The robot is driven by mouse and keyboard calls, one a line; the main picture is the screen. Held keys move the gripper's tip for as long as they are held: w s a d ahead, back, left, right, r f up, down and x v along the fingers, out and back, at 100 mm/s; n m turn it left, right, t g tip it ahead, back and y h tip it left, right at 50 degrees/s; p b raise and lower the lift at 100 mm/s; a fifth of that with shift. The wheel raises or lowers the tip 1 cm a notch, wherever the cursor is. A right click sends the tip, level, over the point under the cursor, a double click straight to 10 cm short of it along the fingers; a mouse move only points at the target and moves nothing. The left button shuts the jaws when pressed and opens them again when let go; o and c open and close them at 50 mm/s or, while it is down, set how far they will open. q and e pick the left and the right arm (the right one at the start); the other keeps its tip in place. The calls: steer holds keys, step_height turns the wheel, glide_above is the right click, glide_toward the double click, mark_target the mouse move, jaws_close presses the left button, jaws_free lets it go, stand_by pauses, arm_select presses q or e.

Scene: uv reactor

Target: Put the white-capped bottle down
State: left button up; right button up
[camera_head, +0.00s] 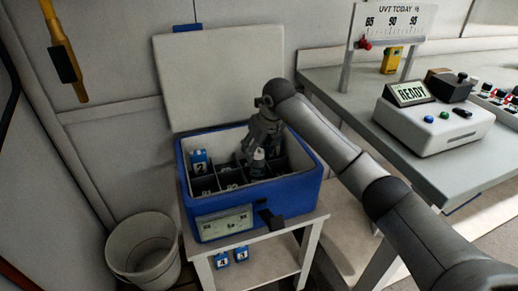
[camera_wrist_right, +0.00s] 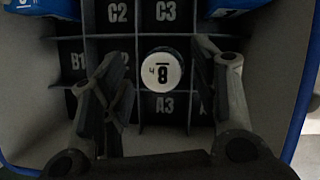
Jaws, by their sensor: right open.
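The white-capped bottle (camera_wrist_right: 162,72) shows from above in the right wrist view, its cap marked with an 8. It stands in the divided blue cooler box (camera_head: 262,196), in the cell between those marked C3 and A3; its own cell label is hidden. In the head view the bottle's top (camera_head: 258,155) shows below my right gripper (camera_head: 257,149). In the wrist view the right gripper (camera_wrist_right: 164,80) is open, one finger on each side of the cap, with gaps visible. My left gripper is out of view.
A blue-and-white block (camera_head: 198,161) stands in the box's left back cell. The white lid (camera_head: 222,80) is open behind. Two blue tags (camera_head: 231,257) sit on the lower shelf. A bin (camera_head: 143,250) stands left; a bench with a READY device (camera_head: 430,122) is right.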

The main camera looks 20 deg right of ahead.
arm_select(q)
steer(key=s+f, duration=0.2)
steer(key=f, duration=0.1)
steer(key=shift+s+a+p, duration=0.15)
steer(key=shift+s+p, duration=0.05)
steer(key=shift+p, duration=0.2)
arm_select(e)
steer(key=v, duration=1.2)
steer(key=shift+s, duration=0.15)
